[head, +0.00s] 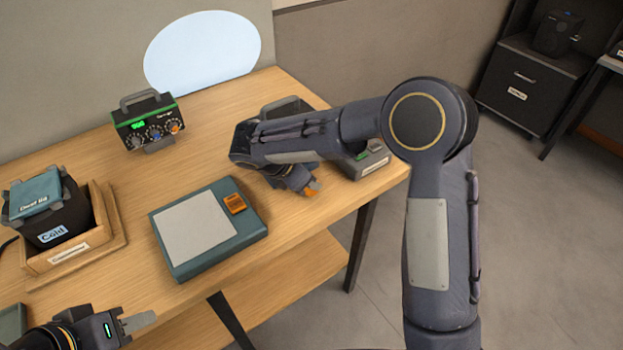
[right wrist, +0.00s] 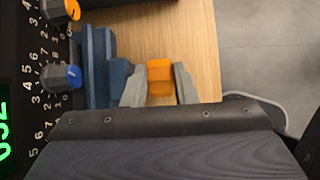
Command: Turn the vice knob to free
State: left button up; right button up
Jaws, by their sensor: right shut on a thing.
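The vice knob is orange (right wrist: 160,76) and sits between the two grey fingers of my right gripper (right wrist: 160,87) in the right wrist view. The fingers are shut on it from either side. A blue body (right wrist: 100,65), which looks like the vice, stands just left of the fingers in that view. In the head view my right gripper (head: 308,187) is at the table's right side, with a bit of orange at its tips; my forearm hides most of the vice. My left gripper (head: 138,321) is at the bottom left, away from the knob; its finger gap is unclear.
A black and green box with dials (head: 148,121) stands at the back. A teal case with a pale top (head: 168,253) lies mid-table. A wooden tray (head: 117,242) holds a dark bin at left. A grey box (head: 372,163) stands near the right edge.

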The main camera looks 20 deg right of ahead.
jog(key=h, duration=0.1)
jog(key=a+t+h, duration=0.1)
jog(key=shift+s+f+h+b, duration=0.1)
jog(key=shift+f+h+b, duration=0.2)
jog(key=shift+h, duration=0.1)
jog(key=shift+s+a+f+t+h+b, duration=0.15)
jog(key=shift+a+t+h+b, duration=0.15)
jog(key=shift+h, duration=0.65)
jog(key=shift+a+f+t+h+b, duration=0.15)
jog(key=shift+t+h, duration=0.25)
jog(key=shift+h, duration=0.55)
jog(key=shift+d, duration=0.1)
jog(key=o, duration=0.7)
jog(key=shift+b+v, duration=0.3)
jog(key=shift+v, duration=3.65)
jog(key=shift+o, duration=0.2)
